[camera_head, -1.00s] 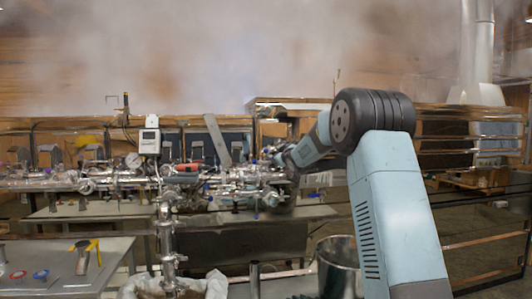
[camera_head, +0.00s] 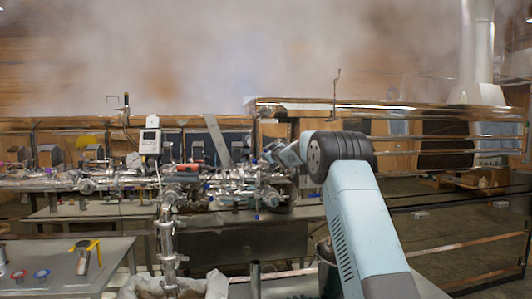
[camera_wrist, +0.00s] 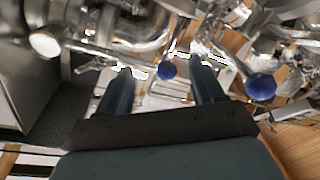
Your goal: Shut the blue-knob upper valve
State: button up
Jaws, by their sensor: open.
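The wrist view shows two round blue knobs among shiny metal pipework. The smaller-looking blue knob (camera_wrist: 167,70) shows between my gripper's fingertips. The larger-looking blue knob (camera_wrist: 261,87) lies to the right, outside the right finger. I cannot tell which one is the upper valve's, nor whether a finger touches either. My gripper (camera_wrist: 163,72) is open, its two dark fingers pointing at the pipework. In the head view my arm reaches the right end of the pipework (camera_head: 215,182); the fingers and knobs there are too small and cluttered to make out.
A small grey meter (camera_head: 150,141) stands above the pipes. A table (camera_head: 62,272) at lower left holds coloured rings and a metal cup with a yellow handle. A vertical pipe (camera_head: 168,240) rises beside a white-lined container. Railings run at right; steam hangs above.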

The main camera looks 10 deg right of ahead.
jog(key=shift+w+a, duration=0.2)
jog(key=shift+w, duration=1.2)
jog(key=shift+c, duration=0.4)
